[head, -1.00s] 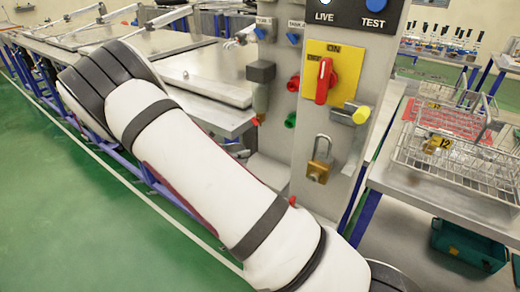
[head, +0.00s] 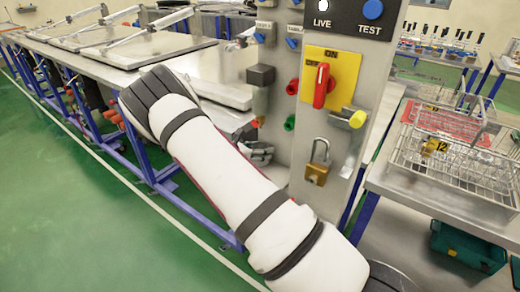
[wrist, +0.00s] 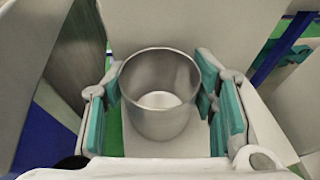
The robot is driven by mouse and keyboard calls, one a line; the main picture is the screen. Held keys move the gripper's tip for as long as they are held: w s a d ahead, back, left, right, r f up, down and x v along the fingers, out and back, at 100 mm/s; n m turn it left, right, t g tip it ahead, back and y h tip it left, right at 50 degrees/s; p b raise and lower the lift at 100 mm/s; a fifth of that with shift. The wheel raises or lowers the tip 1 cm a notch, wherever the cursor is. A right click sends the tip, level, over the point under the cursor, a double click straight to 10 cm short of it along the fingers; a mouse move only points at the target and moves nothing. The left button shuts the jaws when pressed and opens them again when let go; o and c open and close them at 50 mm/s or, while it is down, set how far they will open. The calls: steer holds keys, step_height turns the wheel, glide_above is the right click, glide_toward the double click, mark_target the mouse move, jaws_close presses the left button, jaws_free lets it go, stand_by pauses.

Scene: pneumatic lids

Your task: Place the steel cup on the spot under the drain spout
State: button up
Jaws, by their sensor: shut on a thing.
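The steel cup (wrist: 158,112) sits upright between the teal-padded fingers of my gripper (wrist: 161,82) in the wrist view. The fingers are shut on its sides, and I look into its open, empty-looking interior. In the head view, part of my gripper (head: 258,152) shows low beside the control panel, beyond my forearm; the cup cannot be made out there.
The grey panel (head: 318,140) carries a red switch on a yellow plate (head: 330,75), a padlock (head: 318,165) and coloured knobs. Steel tables with lids (head: 180,72) stand at the left. A bench with wire baskets (head: 440,165) stands at the right. Green floor is clear at the left.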

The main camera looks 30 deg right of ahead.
steer(key=shift+f, duration=0.15)
steer(key=o, duration=1.3)
steer(key=shift+c, duration=0.2)
steer(key=shift+a+r, duration=0.1)
steer(key=shift+r, duration=0.15)
steer(key=v, duration=1.1)
steer(key=s+a+r+m+g+y, duration=0.3)
steer(key=s+r+m+y, duration=0.4)
steer(key=s+r+m, duration=0.65)
steer(key=s+a+r+m+t+y, duration=0.1)
steer(key=s+a+r+m+y, duration=0.1)
steer(key=s, duration=0.5)
steer(key=s+a+r+m+t+y, duration=0.2)
steer(key=s+a+r, duration=0.2)
steer(key=s, duration=0.4)
steer(key=s+a+r+m+t+y, duration=0.1)
steer(key=s+a+r+m+y, duration=0.1)
steer(key=s+a, duration=0.2)
steer(key=s, duration=0.3)
steer(key=shift+s+a+r+t+y+b, duration=0.3)
steer(key=shift+s+a+r+t+y, duration=0.1)
